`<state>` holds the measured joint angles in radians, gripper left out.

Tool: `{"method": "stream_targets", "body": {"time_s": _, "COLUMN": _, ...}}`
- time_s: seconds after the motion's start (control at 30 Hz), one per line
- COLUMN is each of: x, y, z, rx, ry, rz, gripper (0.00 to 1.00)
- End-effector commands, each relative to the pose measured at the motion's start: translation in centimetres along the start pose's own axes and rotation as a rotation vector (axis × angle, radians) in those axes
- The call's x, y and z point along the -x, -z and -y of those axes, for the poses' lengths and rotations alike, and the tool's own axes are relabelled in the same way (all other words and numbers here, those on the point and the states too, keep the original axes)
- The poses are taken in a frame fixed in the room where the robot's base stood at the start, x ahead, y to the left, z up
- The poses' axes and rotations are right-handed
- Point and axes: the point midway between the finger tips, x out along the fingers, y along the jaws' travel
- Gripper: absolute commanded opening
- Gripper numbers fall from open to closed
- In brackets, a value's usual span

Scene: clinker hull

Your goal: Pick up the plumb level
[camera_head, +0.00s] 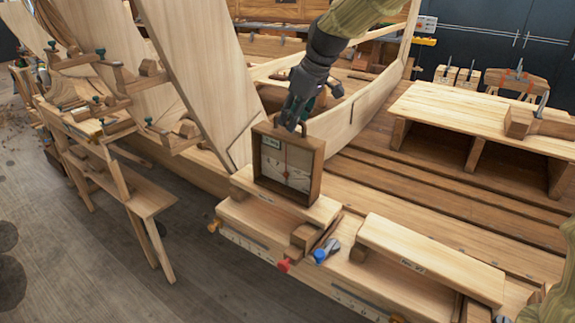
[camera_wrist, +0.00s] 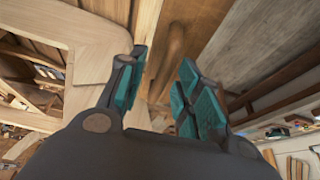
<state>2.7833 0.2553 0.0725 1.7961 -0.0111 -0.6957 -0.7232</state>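The plumb level (camera_head: 272,160) is a square wooden frame with a pale face, a dark vertical line and a small label. It stands upright on a light wooden block on the bench. My gripper (camera_head: 296,118) points down at its top edge in the head view, hiding part of that edge. In the wrist view, my gripper (camera_wrist: 160,85) has its teal-padded fingers apart. A rounded brown wooden piece (camera_wrist: 174,55), apparently the handle on top of the level, shows between them. I cannot tell whether either finger touches it.
The light wooden block (camera_head: 240,182) bears the level. Another light block (camera_head: 430,258) lies to the right. A blue-ended clamp (camera_head: 325,252) and a red knob (camera_head: 284,265) are at the bench front. The planked hull (camera_head: 205,75) rises close behind left.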

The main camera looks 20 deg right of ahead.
Motion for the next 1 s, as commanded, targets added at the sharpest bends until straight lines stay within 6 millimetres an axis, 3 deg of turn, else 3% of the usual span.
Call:
{"method": "stream_targets", "body": {"time_s": 0.27, "x": -1.3, "y": 0.1, "z": 0.1, "rx": 0.000, "ry": 0.001, "rz": 0.001, "gripper": 0.34}}
{"method": "stream_targets", "body": {"time_s": 0.7, "x": -5.5, "y": 0.4, "z": 0.1, "rx": 0.001, "ry": 0.000, "rz": -0.001, "gripper": 0.34}}
{"method": "stream_targets", "body": {"time_s": 1.0, "x": -5.8, "y": 0.3, "z": 0.1, "rx": 0.000, "ry": -0.001, "rz": -0.002, "gripper": 0.32}}
